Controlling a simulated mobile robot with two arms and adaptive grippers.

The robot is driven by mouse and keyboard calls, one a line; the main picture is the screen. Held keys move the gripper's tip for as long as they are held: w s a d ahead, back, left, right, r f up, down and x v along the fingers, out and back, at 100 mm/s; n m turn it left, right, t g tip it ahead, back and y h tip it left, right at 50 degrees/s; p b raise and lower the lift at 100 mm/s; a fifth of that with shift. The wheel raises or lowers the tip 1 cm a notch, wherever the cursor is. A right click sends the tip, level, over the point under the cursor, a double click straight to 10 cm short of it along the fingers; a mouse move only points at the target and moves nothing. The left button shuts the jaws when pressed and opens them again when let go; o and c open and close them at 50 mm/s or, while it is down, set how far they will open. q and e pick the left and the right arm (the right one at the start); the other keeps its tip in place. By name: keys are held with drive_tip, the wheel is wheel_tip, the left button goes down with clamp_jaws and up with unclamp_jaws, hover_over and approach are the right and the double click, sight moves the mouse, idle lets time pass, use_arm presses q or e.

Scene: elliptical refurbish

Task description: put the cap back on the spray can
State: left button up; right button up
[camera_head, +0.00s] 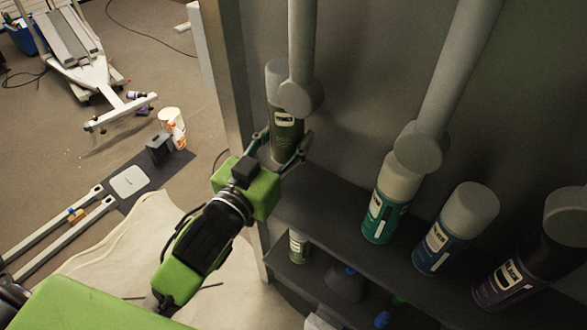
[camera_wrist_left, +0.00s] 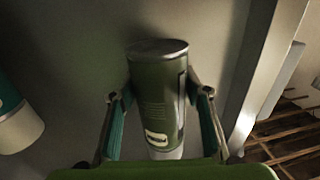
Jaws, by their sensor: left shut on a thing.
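My left gripper (camera_head: 281,145) is shut around the can's lower body, one finger on each side. In the left wrist view the green can (camera_wrist_left: 158,95) stands between the fingers (camera_wrist_left: 161,96), with its pale end (camera_wrist_left: 165,153) at the bottom of the picture. My right gripper is not in view.
Teal (camera_head: 385,213), blue (camera_head: 440,247) and purple (camera_head: 508,283) capped cans stand along the shelf (camera_head: 318,212) to the right. Grey rods (camera_head: 447,75) hang in front of the back panel. A lower shelf holds smaller items. Open floor (camera_head: 150,75) lies left of the cabinet's edge.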

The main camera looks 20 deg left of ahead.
sight(279, 163)
use_arm(q)
drive_tip(key=f, duration=0.4)
drive_tip(key=shift+s+a+f, duration=0.1)
drive_tip(key=shift+s, duration=0.3)
drive_tip(key=shift+f, duration=0.25)
drive_tip(key=f, duration=0.3)
drive_tip(key=shift+w+f, duration=0.2)
drive_tip(key=shift+f, duration=0.2)
drive_tip(key=shift+s, duration=0.1)
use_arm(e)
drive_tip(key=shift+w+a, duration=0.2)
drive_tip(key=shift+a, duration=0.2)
use_arm(q)
drive_tip(key=shift+f, duration=0.15)
drive_tip(key=o, duration=1.3)
drive_tip(key=shift+o, duration=0.3)
